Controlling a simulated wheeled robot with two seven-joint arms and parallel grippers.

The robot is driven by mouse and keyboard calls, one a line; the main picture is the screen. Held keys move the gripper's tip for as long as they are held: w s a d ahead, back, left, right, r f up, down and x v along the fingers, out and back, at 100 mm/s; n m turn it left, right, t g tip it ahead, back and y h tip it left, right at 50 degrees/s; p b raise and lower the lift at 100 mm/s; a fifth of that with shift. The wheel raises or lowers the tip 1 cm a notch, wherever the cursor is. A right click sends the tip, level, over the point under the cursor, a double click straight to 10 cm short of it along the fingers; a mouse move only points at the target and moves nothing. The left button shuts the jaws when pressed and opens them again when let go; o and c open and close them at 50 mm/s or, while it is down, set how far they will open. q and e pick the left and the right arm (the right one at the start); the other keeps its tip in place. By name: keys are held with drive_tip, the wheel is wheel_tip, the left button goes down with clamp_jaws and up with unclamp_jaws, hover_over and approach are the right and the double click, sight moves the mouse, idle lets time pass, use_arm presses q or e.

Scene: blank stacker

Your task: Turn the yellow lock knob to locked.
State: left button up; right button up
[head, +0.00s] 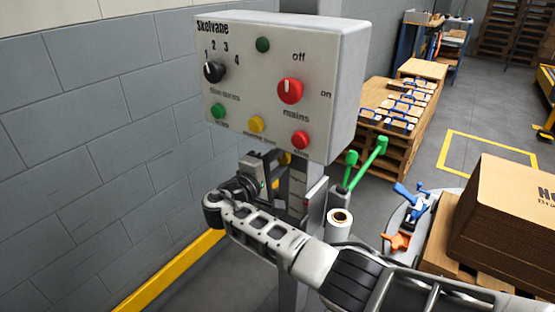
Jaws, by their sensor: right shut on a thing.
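A small yellow part, which looks like the lock knob (285,158), shows just below the lower edge of the grey control box. Most of it is hidden behind my right gripper (278,163), so its turn position cannot be read. My right gripper is shut on it, with the wrist to the left of the post and the arm coming in from the lower right. My left gripper is not in view.
The control box (345,75) carries a red mains knob (290,91), a black selector (213,71) and several coloured buttons. Its post (298,190) stands below. Green levers (368,165), a white roll (340,226) and stacked cardboard (510,215) lie to the right. A block wall is at left.

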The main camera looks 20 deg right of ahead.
drive_tip(key=shift+n, duration=0.6)
drive_tip(key=o, duration=1)
drive_tip(key=shift+a, duration=0.1)
drive_tip(key=b+v, duration=0.1)
drive_tip(key=v, duration=1.5)
drive_tip(key=shift+s+f, duration=0.1)
